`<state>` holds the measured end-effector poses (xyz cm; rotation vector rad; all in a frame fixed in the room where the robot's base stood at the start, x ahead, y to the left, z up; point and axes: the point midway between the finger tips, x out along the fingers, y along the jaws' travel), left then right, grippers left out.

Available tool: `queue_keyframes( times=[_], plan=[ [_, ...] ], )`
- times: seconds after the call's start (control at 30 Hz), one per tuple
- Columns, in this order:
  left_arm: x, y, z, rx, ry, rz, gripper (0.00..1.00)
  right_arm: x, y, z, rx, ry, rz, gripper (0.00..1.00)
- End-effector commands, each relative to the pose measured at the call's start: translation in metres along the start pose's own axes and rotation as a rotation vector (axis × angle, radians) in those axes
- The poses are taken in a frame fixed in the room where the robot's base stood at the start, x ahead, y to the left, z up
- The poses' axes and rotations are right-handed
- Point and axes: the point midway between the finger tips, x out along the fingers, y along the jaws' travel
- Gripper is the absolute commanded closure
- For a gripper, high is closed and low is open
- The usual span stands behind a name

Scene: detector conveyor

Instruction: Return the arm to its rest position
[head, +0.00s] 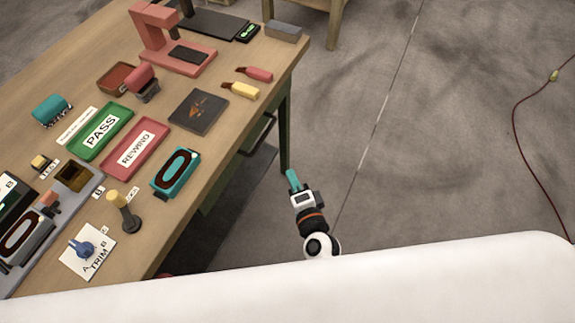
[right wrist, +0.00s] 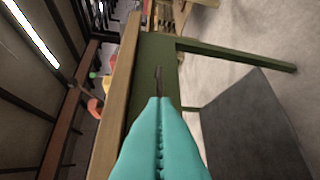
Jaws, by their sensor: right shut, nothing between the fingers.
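My right gripper (head: 292,180) has teal fingers and hangs over the floor, off the right edge of the workbench. In the right wrist view its fingers (right wrist: 160,104) are pressed together with nothing between them. They point toward the green side of the bench, apart from it as far as I can tell. My right arm is partly hidden by a large white surface along the bottom of the head view. My left gripper is in neither view.
The wooden workbench (head: 240,112) fills the left. It holds a green PASS tray (head: 112,115), a red REWIND tray (head: 122,165), a teal-framed part (head: 186,183), a yellow-topped lever (head: 126,215) and a pink press (head: 200,58). Floor right of the bench is open, with a red cable (head: 515,120).

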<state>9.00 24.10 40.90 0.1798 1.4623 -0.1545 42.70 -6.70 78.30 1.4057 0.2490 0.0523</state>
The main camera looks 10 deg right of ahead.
Motion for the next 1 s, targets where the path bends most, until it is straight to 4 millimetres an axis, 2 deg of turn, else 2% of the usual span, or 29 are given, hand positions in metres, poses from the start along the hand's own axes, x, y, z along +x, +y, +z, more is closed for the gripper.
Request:
queue_keyframes(
  times=[0.3,0.37,0.43,0.47,0.57,0.6,0.67,0.7,0.8,0.87,0.9,1.0],
  plan=[
    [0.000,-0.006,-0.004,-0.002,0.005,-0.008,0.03,-0.007,-0.001,0.000,-0.005,0.002,-0.003,1.00],
    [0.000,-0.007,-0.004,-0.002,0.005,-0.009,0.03,-0.008,-0.010,-0.002,-0.029,0.012,-0.019,1.00],
    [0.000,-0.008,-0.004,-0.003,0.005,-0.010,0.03,-0.010,-0.032,-0.006,-0.090,0.038,-0.061,1.00],
    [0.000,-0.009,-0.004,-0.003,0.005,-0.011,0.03,-0.012,-0.045,-0.008,-0.129,0.055,-0.087,1.00],
    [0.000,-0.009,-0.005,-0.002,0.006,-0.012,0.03,-0.025,-0.107,-0.016,-0.301,0.140,-0.205,1.00],
    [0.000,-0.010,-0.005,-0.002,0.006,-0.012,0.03,-0.034,-0.136,-0.018,-0.380,0.185,-0.260,1.00],
    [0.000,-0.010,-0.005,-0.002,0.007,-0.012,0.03,-0.051,-0.180,-0.019,-0.500,0.261,-0.345,1.00],
    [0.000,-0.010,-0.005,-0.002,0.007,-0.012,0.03,-0.065,-0.207,-0.019,-0.576,0.313,-0.399,1.00],
    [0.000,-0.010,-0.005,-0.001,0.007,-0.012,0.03,-0.105,-0.272,-0.014,-0.752,0.455,-0.531,1.00],
    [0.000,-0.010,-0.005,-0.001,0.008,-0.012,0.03,-0.134,-0.308,-0.008,-0.849,0.548,-0.608,1.00],
    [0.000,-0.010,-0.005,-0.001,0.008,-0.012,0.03,-0.155,-0.330,-0.004,-0.908,0.613,-0.658,1.00],
    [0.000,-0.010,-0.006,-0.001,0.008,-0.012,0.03,-0.208,-0.376,0.009,-1.038,0.775,-0.767,1.00]
  ],
)
